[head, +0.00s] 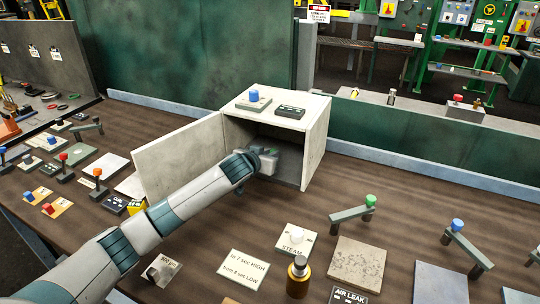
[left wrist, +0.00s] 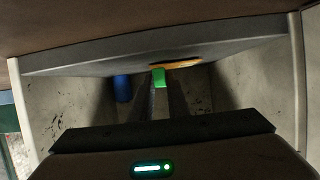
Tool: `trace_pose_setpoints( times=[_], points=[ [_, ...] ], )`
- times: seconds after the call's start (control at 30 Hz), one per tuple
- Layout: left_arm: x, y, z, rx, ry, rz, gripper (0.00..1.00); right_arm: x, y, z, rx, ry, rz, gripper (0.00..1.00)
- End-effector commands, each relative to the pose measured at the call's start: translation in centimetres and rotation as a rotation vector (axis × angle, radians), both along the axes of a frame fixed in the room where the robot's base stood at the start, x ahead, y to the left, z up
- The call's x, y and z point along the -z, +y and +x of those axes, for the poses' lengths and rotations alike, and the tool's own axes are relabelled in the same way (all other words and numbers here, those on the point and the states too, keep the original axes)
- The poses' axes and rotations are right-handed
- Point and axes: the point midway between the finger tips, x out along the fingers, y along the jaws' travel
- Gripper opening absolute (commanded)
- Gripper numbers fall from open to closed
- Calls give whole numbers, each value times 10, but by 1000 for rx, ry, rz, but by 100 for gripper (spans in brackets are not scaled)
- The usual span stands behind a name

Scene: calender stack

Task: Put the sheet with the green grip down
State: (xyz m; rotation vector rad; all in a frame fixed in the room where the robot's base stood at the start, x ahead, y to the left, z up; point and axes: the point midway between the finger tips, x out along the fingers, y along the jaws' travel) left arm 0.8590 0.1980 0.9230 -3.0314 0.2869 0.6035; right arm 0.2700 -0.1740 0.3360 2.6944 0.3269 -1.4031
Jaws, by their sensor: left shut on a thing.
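My left gripper (head: 268,163) reaches into the open front of a pale box (head: 315,140) on the bench. The left wrist view looks into the box, and there the two dark fingers (left wrist: 160,92) close on a small green grip (left wrist: 159,78). A sheet belonging to this grip cannot be made out; the fingers and the gripper body hide what lies below. A blue cylinder (left wrist: 123,88) stands to the left of the fingers, and an orange-yellow piece (left wrist: 176,64) shows just beyond the green grip. My right gripper is not in view.
The box's door (head: 180,155) stands open to the left, close to my left arm. A blue knob (head: 254,95) sits on top of the box.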

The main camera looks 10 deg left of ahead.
Motion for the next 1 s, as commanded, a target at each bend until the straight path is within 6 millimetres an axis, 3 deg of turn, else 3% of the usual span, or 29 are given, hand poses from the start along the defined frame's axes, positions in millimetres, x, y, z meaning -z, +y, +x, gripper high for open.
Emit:
trace_pose_setpoints(
  times=[0.3,0.33,0.4,0.83,1.0],
  points=[
    [3,0,0,0,0,0,0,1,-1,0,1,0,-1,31],
    [3,0,0,0,0,0,17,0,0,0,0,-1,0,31],
    [3,0,0,0,0,0,34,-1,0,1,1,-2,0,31],
    [-1,0,0,0,-1,1,34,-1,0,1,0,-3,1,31],
    [-3,2,-9,0,0,0,34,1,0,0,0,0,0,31]
  ],
)
